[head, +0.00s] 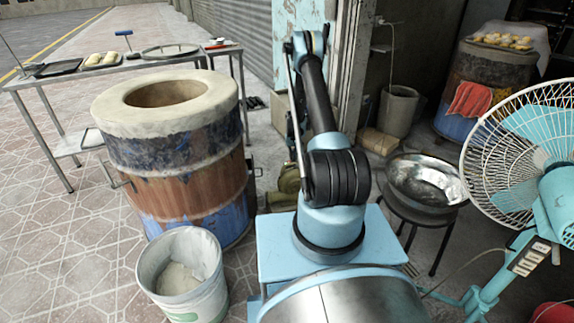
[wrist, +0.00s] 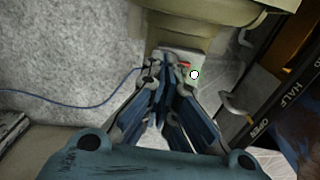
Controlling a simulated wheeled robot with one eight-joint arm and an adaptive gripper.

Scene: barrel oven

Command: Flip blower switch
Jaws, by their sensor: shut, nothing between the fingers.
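The blower (wrist: 190,18) is an olive-green body at the top of the wrist view. Part of it also shows beside my arm in the head view (head: 289,180). Below it in the wrist view is a pale box with a small red part, which looks like the switch (wrist: 186,65). A small white disc (wrist: 194,74) lies just right of it. My gripper (wrist: 165,74) is shut and empty, its fingertips overlapping the box in the picture. The fingers partly hide the box; I cannot tell whether they touch it or which way the switch is set.
The barrel oven (head: 175,165) stands left of my arm. Its dark plate marked HALF and OPEN (wrist: 285,93) and a metal handle (wrist: 237,105) are close right of my gripper. A blue cable (wrist: 80,104) runs left. A bucket (head: 183,275) and fan (head: 530,150) stand nearby.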

